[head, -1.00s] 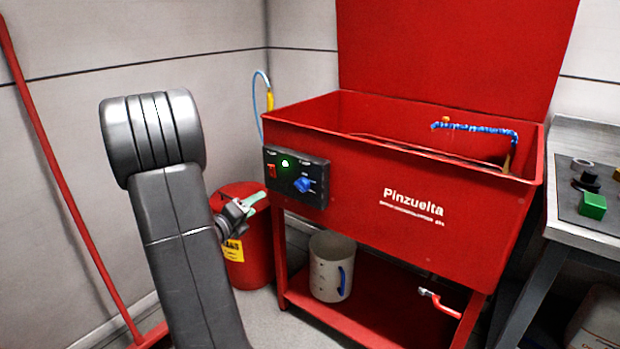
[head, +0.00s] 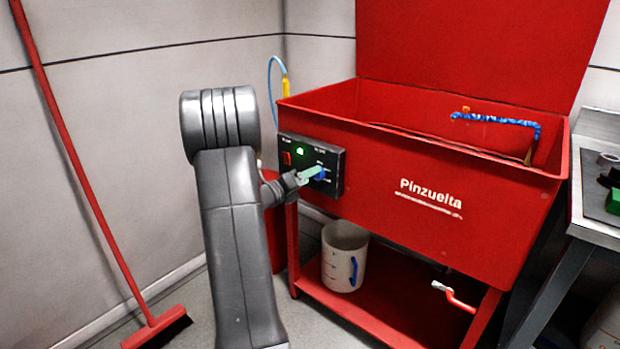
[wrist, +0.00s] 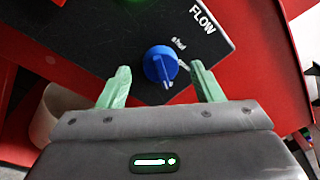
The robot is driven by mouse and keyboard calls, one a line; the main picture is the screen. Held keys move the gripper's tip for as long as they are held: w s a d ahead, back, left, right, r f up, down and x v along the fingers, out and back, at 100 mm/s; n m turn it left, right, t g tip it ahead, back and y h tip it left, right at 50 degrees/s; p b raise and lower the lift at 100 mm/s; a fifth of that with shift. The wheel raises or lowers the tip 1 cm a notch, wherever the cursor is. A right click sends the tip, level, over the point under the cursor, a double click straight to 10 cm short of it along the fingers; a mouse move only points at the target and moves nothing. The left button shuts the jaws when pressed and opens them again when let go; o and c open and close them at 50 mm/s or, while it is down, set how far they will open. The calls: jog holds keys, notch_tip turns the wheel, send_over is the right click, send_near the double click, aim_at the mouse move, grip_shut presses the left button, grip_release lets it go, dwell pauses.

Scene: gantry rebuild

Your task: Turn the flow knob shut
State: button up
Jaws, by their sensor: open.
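The blue flow knob (wrist: 160,66) sits on the black control panel (wrist: 100,40), beside the printed word FLOW and a smaller label that seems to read "shut". In the wrist view my gripper (wrist: 160,85) is open, its two pale green fingers apart on either side of the knob, with gaps between fingers and knob. In the head view my gripper (head: 312,172) is at the right part of the panel (head: 297,150), and its fingers partly cover the knob (head: 320,175). Whether the fingers touch the panel I cannot tell.
The panel is on the front of a red wash basin (head: 450,190) with a raised lid. A white bucket (head: 343,262) stands on its lower shelf. A red broom (head: 80,170) leans at the left wall. A metal bench (head: 595,150) stands at the right.

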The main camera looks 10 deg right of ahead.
jog(key=shift+x, duration=0.8)
jog(key=c, duration=1)
